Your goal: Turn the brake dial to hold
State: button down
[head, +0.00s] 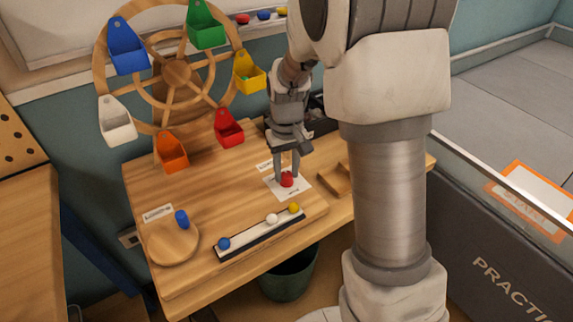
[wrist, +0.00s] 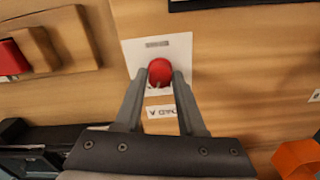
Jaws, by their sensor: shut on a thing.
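A small round red knob (head: 287,180) stands on a white card (head: 302,189) on the wooden table; I take it for the brake dial. My gripper (head: 288,174) points down over the card and is shut on the red knob. In the wrist view the red knob (wrist: 160,70) sits between the fingertips (wrist: 160,78), with the white card (wrist: 134,54) around it. A dark mark is on the card's far edge, and a label (wrist: 161,111) lies between the fingers. The lettering is too small to read surely, so the dial's setting cannot be told.
A wooden wheel (head: 177,72) with several coloured buckets stands behind. A rail (head: 247,243) with blue, white and yellow balls lies in front. A round wooden disc (head: 171,246) with a blue peg (head: 182,219) is at left. A stepped wooden block (head: 334,181) is right of the card.

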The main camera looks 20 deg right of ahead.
aim_at(286, 175)
jog(key=shift+m+p, duration=0.45)
jog(key=shift+m, duration=0.75)
jog(key=c, duration=0.5)
grip_release()
notch_tip(286, 175, up, 17)
jog(key=p, duration=0.4)
jog(key=shift+r, duration=0.2)
